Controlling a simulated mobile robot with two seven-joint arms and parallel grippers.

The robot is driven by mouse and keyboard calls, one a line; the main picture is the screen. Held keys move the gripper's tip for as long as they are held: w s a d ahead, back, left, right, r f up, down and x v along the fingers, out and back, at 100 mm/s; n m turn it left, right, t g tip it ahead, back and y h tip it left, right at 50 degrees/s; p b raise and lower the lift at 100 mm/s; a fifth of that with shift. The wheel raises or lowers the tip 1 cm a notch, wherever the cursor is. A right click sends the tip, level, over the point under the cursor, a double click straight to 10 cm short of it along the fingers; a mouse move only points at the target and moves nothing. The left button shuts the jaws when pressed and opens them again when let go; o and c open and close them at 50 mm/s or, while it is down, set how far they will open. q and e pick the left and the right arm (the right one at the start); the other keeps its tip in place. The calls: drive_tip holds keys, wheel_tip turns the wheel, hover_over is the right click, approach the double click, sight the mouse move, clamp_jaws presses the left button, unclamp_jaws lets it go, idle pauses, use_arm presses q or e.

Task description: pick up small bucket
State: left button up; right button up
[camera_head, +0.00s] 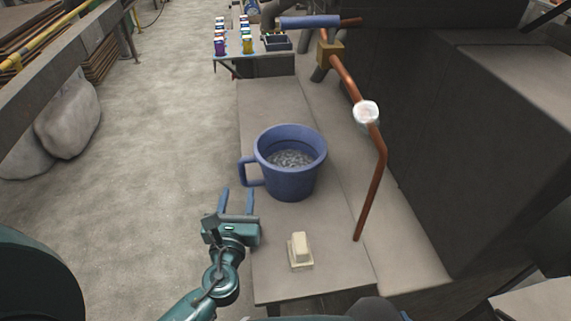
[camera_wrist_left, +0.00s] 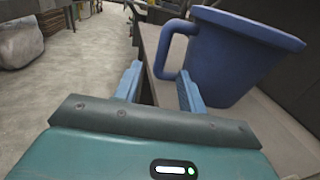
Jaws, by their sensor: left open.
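The small bucket (camera_head: 291,180) is a blue, mug-shaped vessel with a side handle (camera_head: 248,173), standing upright on a grey bench. Grey, gravel-like stuff lies inside it. My left gripper (camera_head: 237,192) is open and empty, just left of and nearer than the bucket, below the handle in the head view. In the left wrist view the bucket (camera_wrist_left: 235,55) fills the upper right. Its handle (camera_wrist_left: 163,45) stands beyond the two blue fingers (camera_wrist_left: 158,82), apart from them as far as I can tell. My right gripper is not in view.
A cream block (camera_head: 300,250) sits on the bench (camera_head: 275,105) nearer than the bucket. A copper pipe (camera_head: 376,180) with a white lump (camera_head: 366,112) rises on the right. A table with several coloured cans (camera_head: 247,46) stands behind. The floor at left is open.

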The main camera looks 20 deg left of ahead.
sight(242, 179)
use_arm(q)
drive_tip(key=x, duration=0.9)
drive_tip(key=shift+w+f+p, duration=0.1)
drive_tip(key=shift+f+p, duration=0.15)
drive_tip(key=shift+p, duration=0.1)
drive_tip(key=shift+c, duration=0.3)
clamp_jaws()
drive_tip(key=shift+r, duration=0.1)
